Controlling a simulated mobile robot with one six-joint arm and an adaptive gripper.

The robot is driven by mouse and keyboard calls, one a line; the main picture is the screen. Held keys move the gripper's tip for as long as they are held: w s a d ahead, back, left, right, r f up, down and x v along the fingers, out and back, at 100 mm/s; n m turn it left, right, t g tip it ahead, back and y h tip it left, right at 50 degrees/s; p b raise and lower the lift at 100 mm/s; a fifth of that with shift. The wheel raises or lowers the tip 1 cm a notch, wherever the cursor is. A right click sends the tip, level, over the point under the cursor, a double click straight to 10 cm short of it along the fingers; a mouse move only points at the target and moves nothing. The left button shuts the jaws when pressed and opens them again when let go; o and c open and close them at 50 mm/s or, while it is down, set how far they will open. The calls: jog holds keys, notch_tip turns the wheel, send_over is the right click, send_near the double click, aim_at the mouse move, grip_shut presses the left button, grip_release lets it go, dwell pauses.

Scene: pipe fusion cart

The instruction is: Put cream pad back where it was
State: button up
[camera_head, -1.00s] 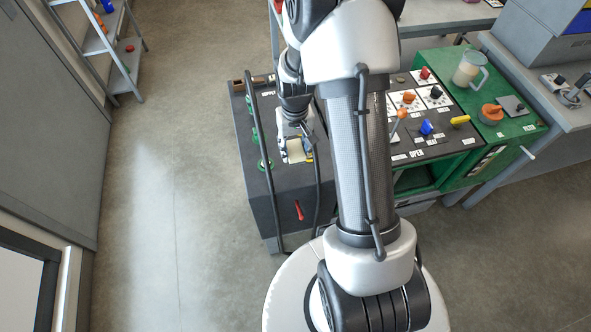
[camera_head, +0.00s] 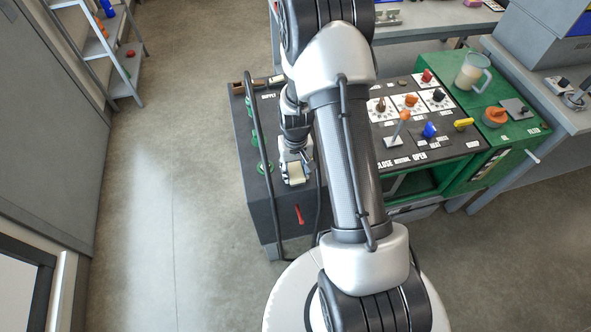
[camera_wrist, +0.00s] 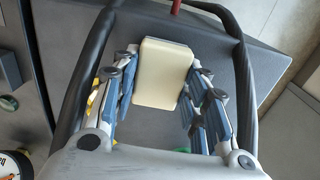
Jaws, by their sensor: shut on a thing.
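The cream pad (camera_wrist: 162,72) is a pale rounded block between the fingers of my gripper (camera_wrist: 160,82) in the wrist view. My gripper is shut on it. The fingers lie along its left and right sides, and its far end sticks out past them. In the head view the pad (camera_head: 296,172) shows at the end of my gripper (camera_head: 294,165), over the dark grey supply box (camera_head: 277,222). I cannot tell whether the pad touches the box top.
A red lever (camera_head: 299,214) stands at the near end. The green cart with its control panel (camera_head: 419,158) is at right. Open floor (camera_head: 175,190) lies left.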

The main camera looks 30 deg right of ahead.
jog(key=shift+f, duration=0.2)
jog(key=o, duration=1.2)
jog(key=shift+r, duration=0.15)
notch_tip(320, 180, up, 12)
jog(key=p, duration=0.4)
notch_tip(320, 180, up, 11)
jog(key=t, duration=0.1)
send_over(295, 171)
jog(key=s+a, duration=0.2)
jog(key=a, duration=0.2)
jog(key=s+a+r+n+t, duration=0.1)
jog(key=s+a+r, duration=0.3)
jog(key=s+r, duration=0.3)
jog(key=s+a+r+n+t, duration=0.2)
jog(key=s+a+r, duration=0.2)
jog(key=s+r, duration=0.4)
jog(key=s, duration=0.2)
jog(key=shift+s+a+r+t, duration=0.15)
jog(key=shift+s+r+t, duration=0.15)
jog(key=shift+s, duration=0.1)
